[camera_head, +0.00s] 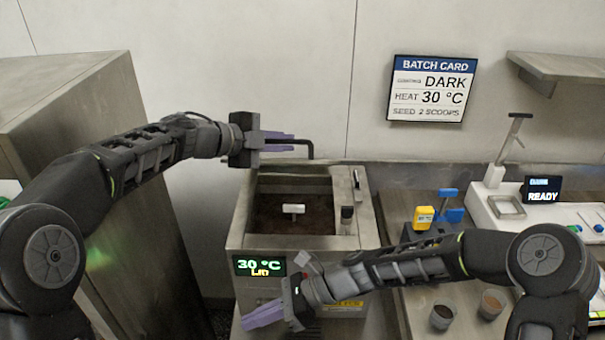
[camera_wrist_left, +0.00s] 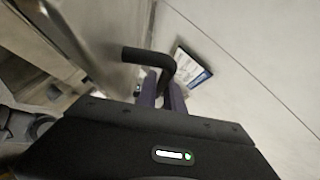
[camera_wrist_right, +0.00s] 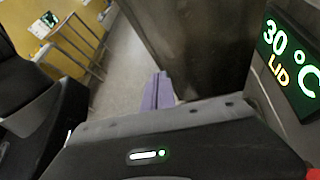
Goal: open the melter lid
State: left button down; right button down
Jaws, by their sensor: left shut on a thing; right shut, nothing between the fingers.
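The melter (camera_head: 242,238) stands in the middle of the head view, its top opening uncovered, with dark brown contents and a pale T-shaped piece (camera_head: 293,209) inside. Its display (camera_head: 259,265) reads 30 °C and LID. A bent black handle (camera_head: 309,149) is at the back edge of the opening; it also shows in the left wrist view (camera_wrist_left: 140,54), beside a grey metal panel. The lid plate is hard to make out in the head view. My left gripper (camera_head: 292,141) is shut on the handle. My right gripper (camera_head: 246,318) is shut and empty, low in front of the melter.
A large metal cabinet (camera_head: 70,100) stands at the left. At the right, the counter holds a yellow device (camera_head: 423,217), two cups (camera_head: 443,316) and a white scale (camera_head: 507,207). A batch card (camera_head: 431,88) hangs on the wall. My right arm crosses the melter's front right.

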jog(key=w+d+r+m+y, duration=0.2)
jog(key=w+r, duration=0.2)
jog(key=r, duration=0.3)
jog(key=w+d+r+m+y, duration=0.2)
jog(key=w+r+m+y, duration=0.15)
jog(key=r, duration=0.35)
jog(key=w+d+r+m+t+y, duration=0.1)
jog(key=w+d+t, duration=0.1)
jog(key=w+d, duration=0.3)
jog(key=w+d+r+m+t+y, duration=0.1)
jog(key=w+d+m+t, duration=0.1)
jog(key=d, duration=0.8)
jog(key=w+t, duration=0.1)
jog(key=w, duration=0.1)
jog(key=shift+w+r+t, duration=0.3)
jog(key=shift+w+r, duration=0.05)
jog(key=shift+r, duration=0.05)
jog(key=shift+m, duration=0.25)
